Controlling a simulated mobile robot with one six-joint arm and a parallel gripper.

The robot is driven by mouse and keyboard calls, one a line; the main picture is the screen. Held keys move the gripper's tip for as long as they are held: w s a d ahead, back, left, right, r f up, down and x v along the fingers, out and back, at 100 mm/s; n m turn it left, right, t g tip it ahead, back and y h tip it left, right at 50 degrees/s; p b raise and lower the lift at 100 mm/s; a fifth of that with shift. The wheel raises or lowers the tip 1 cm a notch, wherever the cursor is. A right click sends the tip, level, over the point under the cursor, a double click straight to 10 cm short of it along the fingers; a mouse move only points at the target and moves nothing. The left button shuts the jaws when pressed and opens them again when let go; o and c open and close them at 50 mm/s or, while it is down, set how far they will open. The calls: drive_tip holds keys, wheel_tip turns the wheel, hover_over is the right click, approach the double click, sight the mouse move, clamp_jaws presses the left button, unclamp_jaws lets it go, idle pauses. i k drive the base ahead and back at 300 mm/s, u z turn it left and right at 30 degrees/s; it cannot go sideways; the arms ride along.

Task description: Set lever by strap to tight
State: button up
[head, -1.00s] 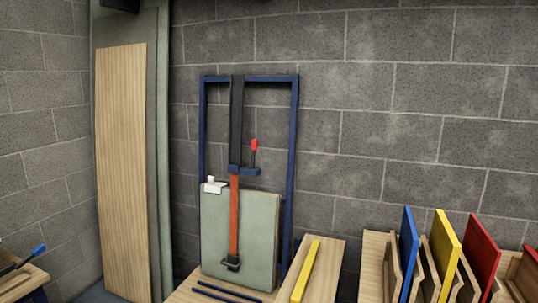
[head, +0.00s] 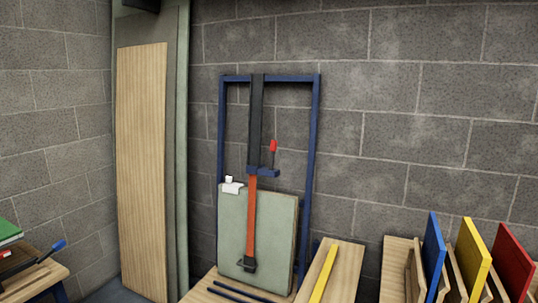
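An orange strap (head: 251,220) runs down the front of a grey-green panel (head: 278,228) that leans in a blue frame (head: 315,130). A black band (head: 256,120) runs from the frame's top bar down to a blue bracket (head: 263,171) at the strap's upper end. A lever with a red tip (head: 273,146) stands upright on the bracket's right side. A dark hook (head: 247,264) sits at the strap's lower end. My gripper is not in view.
A white clip (head: 231,186) sits on the panel's upper left edge. A yellow bar (head: 324,272) lies on wood to the right. Blue (head: 432,255), yellow (head: 468,258) and red (head: 512,262) boards stand in wooden slots. A tall wooden board (head: 142,170) leans at left.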

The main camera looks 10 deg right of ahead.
sight(273, 143)
drive_tip(key=i, duration=0.9)
drive_tip(key=z, duration=0.05)
drive_tip(key=k, duration=1.3)
drive_tip(key=u, duration=0.4)
drive_tip(key=i, duration=0.6)
drive_tip(key=u, duration=0.55)
drive_tip(key=i, duration=0.85)
drive_tip(key=u, duration=0.05)
